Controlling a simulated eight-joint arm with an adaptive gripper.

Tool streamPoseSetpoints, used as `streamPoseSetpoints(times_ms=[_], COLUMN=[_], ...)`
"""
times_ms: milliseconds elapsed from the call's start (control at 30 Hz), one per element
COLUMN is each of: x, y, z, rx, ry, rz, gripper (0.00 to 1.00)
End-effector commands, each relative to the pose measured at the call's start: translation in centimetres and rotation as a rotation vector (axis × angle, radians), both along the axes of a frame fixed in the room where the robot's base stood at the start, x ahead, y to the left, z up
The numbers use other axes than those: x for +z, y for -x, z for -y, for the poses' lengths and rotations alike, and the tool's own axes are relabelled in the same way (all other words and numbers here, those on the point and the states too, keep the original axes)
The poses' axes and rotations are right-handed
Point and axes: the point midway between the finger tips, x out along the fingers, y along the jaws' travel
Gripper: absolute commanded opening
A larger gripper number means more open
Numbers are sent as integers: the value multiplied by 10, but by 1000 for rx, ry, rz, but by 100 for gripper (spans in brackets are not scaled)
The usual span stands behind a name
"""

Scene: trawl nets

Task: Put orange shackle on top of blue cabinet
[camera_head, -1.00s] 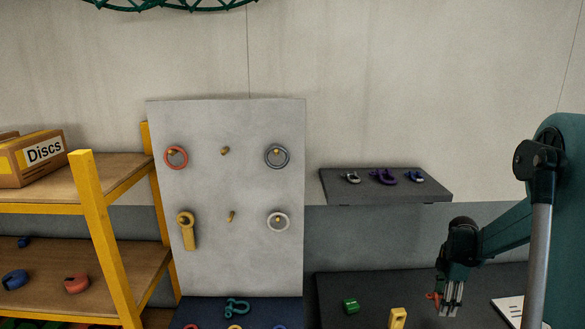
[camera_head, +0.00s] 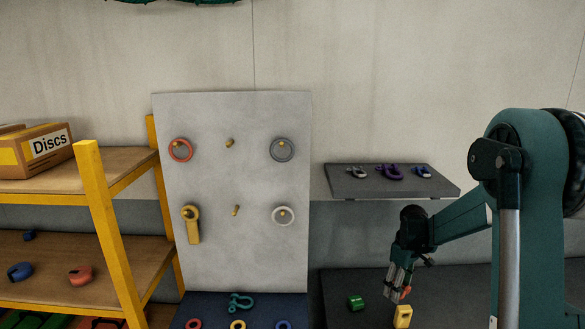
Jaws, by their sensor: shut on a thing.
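My gripper (camera_head: 398,285) is at the lower right, pointing down above the dark table top. It is shut on a small orange thing (camera_head: 405,293), which I take to be the orange shackle; only a bit of it shows between and beside the fingers. A low cabinet top in dark blue (camera_head: 262,301) stands at the bottom centre, left of my gripper, below the grey peg board. A teal shackle (camera_head: 241,301) and several coloured rings lie on it. I cannot tell whether this is the blue cabinet of the task.
A green block (camera_head: 356,303) and a yellow piece (camera_head: 403,317) lie on the dark table (camera_head: 335,285) near my gripper. A grey wall shelf (camera_head: 345,189) with several shackles hangs above. The peg board (camera_head: 236,255) holds rings. A yellow rack (camera_head: 105,232) stands left.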

Motion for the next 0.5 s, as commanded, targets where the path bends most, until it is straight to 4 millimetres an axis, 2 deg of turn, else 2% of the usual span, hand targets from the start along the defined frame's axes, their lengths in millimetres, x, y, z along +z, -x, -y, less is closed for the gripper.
streamPoseSetpoints(times_ms=[167, 500], x=[3, 12], y=[3, 26], z=[-39, -115], rx=[-130, -407], ry=[0, 0], rz=[0, 0], gripper=[34, 34])
